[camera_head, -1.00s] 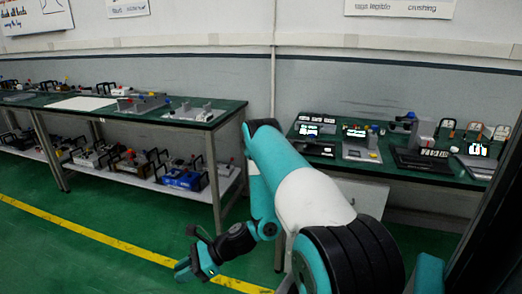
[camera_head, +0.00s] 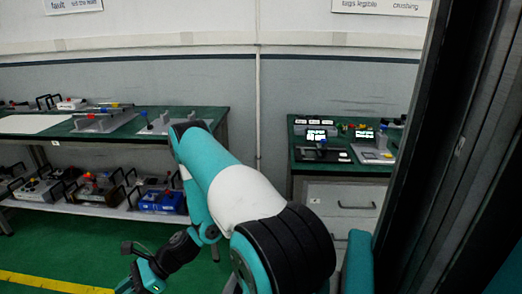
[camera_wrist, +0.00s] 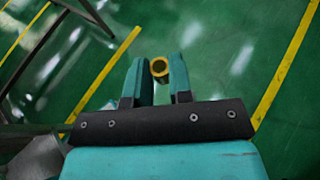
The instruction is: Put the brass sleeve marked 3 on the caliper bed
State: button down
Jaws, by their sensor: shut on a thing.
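My gripper (camera_wrist: 159,75) is shut on a brass sleeve (camera_wrist: 159,66), seen as a small yellow ring between the teal fingertips in the wrist view. The green floor is below it. No number on the sleeve can be read. In the head view my gripper (camera_head: 140,280) hangs low at the bottom left, and the sleeve cannot be made out there. I cannot pick out the caliper bed for certain among the small devices on the benches.
A green-topped bench (camera_head: 215,122) with a lower shelf (camera_head: 100,208) of devices stands at the left. A second bench (camera_head: 345,168) with drawers and lit screens stands at the right. A dark upright frame (camera_head: 440,150) blocks the right side. Open green floor lies at lower left.

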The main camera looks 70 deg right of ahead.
aim_at(309, 153)
jog(key=i, duration=2.1)
jog(key=z, duration=3.6)
jog(key=i, duration=0.2)
jog(key=z, duration=0.1)
